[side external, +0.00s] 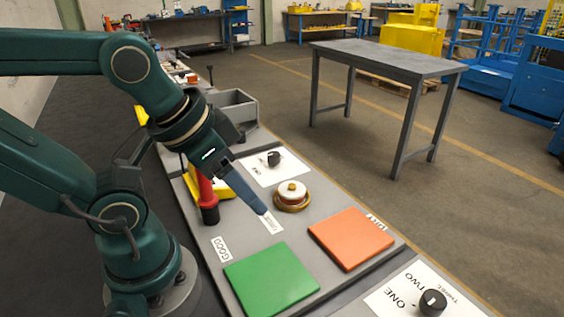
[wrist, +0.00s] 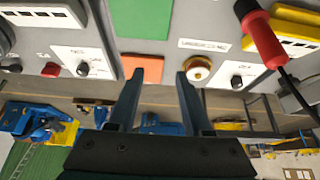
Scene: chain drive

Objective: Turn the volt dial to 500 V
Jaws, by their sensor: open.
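A black dial (side external: 273,158) stands on a white card behind the brass button in the side view; it also shows in the wrist view (wrist: 237,80). Its markings are too small to read, so I cannot confirm it is the volt dial. A second black dial (side external: 432,302) sits on a card marked ONE, TWO, THREE at the lower right; a dial on a white card also shows at the left of the wrist view (wrist: 83,69). My gripper (wrist: 159,75) is open and empty, above the board and apart from both dials. In the side view its fingers (side external: 250,195) partly overlap the board.
A green pad (side external: 272,279) and an orange pad (side external: 351,239) lie on the grey board. A red-handled tool (side external: 207,200) stands upright beside a yellow object (side external: 222,187). A grey bin (side external: 235,110) is behind.

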